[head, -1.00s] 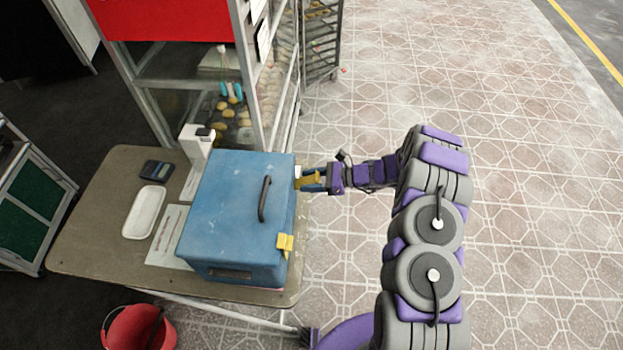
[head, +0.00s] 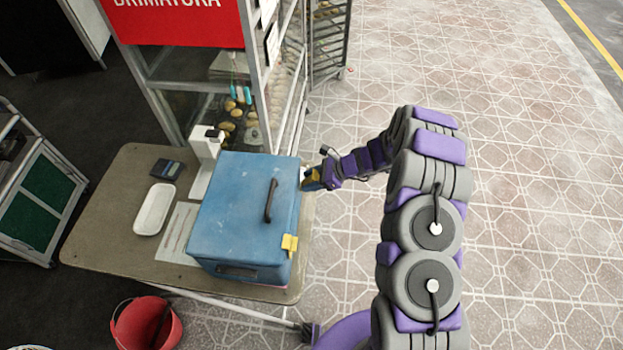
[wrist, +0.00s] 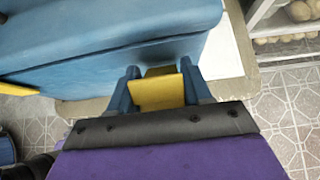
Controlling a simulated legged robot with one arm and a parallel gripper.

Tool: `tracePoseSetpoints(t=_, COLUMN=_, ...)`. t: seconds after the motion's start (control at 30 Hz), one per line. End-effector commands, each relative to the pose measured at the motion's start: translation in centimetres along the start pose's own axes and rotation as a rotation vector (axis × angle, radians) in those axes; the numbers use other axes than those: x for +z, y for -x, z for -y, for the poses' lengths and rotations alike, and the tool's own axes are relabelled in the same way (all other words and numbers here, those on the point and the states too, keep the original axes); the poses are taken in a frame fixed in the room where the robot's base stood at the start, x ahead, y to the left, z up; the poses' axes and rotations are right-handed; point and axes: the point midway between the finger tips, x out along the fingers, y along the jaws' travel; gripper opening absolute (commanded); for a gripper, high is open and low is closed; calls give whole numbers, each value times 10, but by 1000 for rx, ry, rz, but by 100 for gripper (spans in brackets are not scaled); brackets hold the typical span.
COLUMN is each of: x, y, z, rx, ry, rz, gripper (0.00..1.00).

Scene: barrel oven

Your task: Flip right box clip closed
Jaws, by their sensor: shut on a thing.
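The blue box (head: 240,210) stands on the table with its lid down and a dark handle on top. A yellow clip (head: 289,244) sits on its side near the front corner in the head view. The other yellow clip (wrist: 158,92) is at the far end of that side. In the wrist view my gripper (wrist: 160,88) has its two blue fingers on either side of this clip, shut on it. In the head view my gripper (head: 311,180) is against the box's right side and partly hides that clip. Whether the clip is latched cannot be told.
The table (head: 110,230) also bears a white tray (head: 154,209), a dark card device (head: 166,169) and a paper sheet. A glass cabinet with bread stands behind. A red bucket (head: 146,323) is on the floor. The tiled floor to the right is clear.

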Motion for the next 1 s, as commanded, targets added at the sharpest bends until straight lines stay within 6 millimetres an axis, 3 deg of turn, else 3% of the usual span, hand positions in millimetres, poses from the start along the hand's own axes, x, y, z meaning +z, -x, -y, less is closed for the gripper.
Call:
tracePoseSetpoints(t=0.17, x=0, y=0, z=-1, rx=2, ry=-1, rz=2, gripper=0)
tracePoseSetpoints(t=0.2, x=0, y=0, z=-1, rx=2, ry=-1, rz=2, gripper=53)
tracePoseSetpoints(t=0.37, x=0, y=0, z=-1, rx=2, ry=-1, rz=2, gripper=68)
tracePoseSetpoints(t=0.73, x=0, y=6, z=0, rx=0, ry=-2, rz=3, gripper=70)
tracePoseSetpoints(t=0.87, x=0, y=24, z=0, rx=-1, ry=-2, rz=3, gripper=70)
tracePoseSetpoints(t=1.0, x=0, y=54, z=1, rx=-3, ry=-2, rz=3, gripper=70)
